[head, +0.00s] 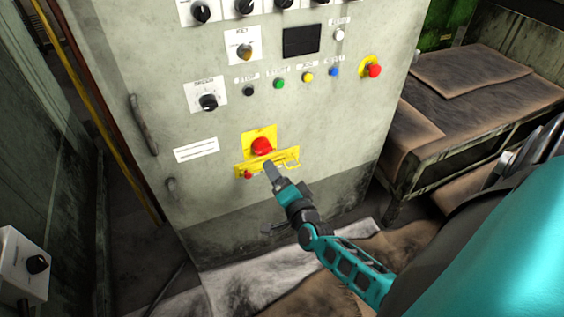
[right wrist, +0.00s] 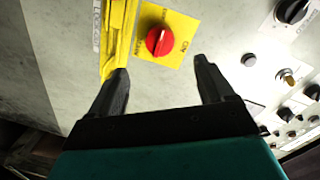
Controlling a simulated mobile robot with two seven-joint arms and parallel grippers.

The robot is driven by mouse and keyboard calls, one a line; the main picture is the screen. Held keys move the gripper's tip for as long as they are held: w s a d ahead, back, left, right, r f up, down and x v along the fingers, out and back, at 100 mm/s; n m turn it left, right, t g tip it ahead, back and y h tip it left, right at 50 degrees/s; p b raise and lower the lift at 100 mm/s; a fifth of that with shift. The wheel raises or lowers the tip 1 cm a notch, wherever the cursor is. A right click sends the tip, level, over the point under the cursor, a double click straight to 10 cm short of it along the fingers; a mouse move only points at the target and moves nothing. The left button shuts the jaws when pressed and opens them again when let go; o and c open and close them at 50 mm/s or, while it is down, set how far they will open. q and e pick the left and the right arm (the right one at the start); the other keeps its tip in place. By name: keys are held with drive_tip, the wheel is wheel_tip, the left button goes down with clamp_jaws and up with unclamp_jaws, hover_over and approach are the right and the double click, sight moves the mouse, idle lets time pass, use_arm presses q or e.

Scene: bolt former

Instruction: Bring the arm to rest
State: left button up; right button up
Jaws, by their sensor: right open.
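My right gripper (head: 269,168) is in front of the control cabinet, close to a red rotary switch (head: 262,146) on a yellow plate (head: 263,132). In the right wrist view the right gripper (right wrist: 162,77) has its fingers spread wide with nothing between them. The red switch (right wrist: 160,42) shows beyond the gap, on its yellow plate (right wrist: 180,28). The left finger overlaps the end of a yellow bar (right wrist: 118,40); I cannot tell whether they touch. My left gripper is not in view.
The grey cabinet (head: 220,130) fills the middle, with knobs, coloured buttons and an emergency stop (head: 374,70). A handle (head: 143,123) sticks out at its left. A cloth-covered bench (head: 470,85) stands at right. A small knob box (head: 25,268) is at lower left.

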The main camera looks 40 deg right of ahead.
use_arm(q)
drive_tip(key=shift+s+f, duration=0.15)
use_arm(e)
drive_tip(key=shift+v, duration=0.95)
use_arm(q)
drive_tip(key=r+p, duration=0.1)
drive_tip(key=a+r+p, duration=0.1)
drive_tip(key=p, duration=0.1)
drive_tip(key=r+p, duration=0.1)
drive_tip(key=shift+s+a+y+p, duration=0.3)
drive_tip(key=shift+s, duration=0.1)
use_arm(e)
drive_tip(key=s+a+r+n+g+y, duration=0.2)
drive_tip(key=s+a+n+g+y, duration=0.3)
drive_tip(key=s+a+n, duration=0.8)
drive_tip(key=a+n+y, duration=0.1)
drive_tip(key=n, duration=0.3)
drive_tip(key=shift+n+g, duration=0.3)
drive_tip(key=shift+n, duration=0.1)
use_arm(q)
drive_tip(key=shift+d+f, duration=0.1)
drive_tip(key=shift+d, duration=0.05)
use_arm(e)
drive_tip(key=shift+s, duration=0.15)
